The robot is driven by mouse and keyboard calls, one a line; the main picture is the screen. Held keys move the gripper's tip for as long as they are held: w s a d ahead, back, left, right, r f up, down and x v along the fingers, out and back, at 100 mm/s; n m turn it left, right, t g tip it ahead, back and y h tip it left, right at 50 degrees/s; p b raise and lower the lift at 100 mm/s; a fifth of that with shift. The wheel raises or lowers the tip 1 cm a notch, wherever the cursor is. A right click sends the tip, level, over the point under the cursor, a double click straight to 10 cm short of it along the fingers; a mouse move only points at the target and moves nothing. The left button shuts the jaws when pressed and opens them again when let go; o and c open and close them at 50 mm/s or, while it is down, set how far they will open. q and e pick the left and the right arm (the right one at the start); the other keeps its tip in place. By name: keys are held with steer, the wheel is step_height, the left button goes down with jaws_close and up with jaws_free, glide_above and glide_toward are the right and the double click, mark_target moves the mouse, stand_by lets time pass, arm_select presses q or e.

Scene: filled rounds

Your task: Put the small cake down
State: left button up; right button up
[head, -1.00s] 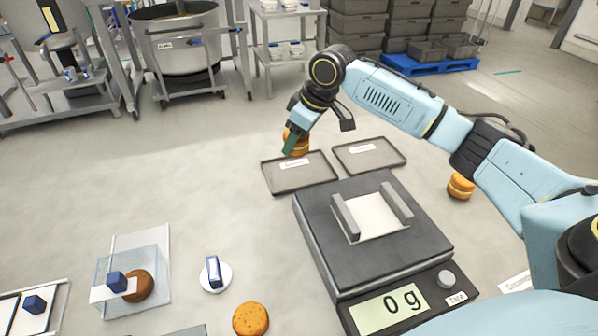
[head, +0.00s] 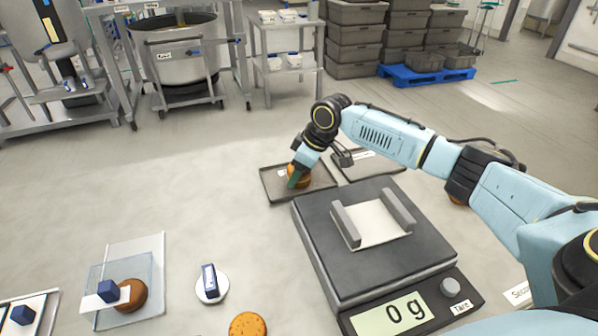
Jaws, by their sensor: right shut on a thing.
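The small cake (head: 301,177), a golden-brown filled round, is at the far side of the table in the head view. My right gripper (head: 294,178) is shut on it, with the fingers pointing down and partly covering it. The cake is low within the outline of the left dark tray (head: 277,195); I cannot tell whether its underside touches the tray. The right tray (head: 385,169) lies beside it, partly hidden behind my right arm. My left gripper is not in view.
A scale (head: 330,255) reading 0 g stands in front of the trays. Another cake (head: 456,199) is mostly hidden behind my right arm. A brown round (head: 248,324), a white disc with a blue handle (head: 210,285) and a clear cover (head: 105,280) are at the front left.

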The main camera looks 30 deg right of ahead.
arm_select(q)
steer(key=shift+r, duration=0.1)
arm_select(e)
steer(key=o, duration=0.6)
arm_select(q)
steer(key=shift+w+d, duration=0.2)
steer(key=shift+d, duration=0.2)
arm_select(e)
steer(key=shift+o, duration=0.4)
steer(key=shift+s+r, duration=0.1)
steer(key=shift+r, duration=0.25)
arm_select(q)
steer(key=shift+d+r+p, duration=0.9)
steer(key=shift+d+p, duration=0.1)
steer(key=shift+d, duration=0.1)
arm_select(e)
steer(key=v, duration=1.1)
steer(key=shift+r, duration=0.2)
steer(key=shift+d, duration=0.15)
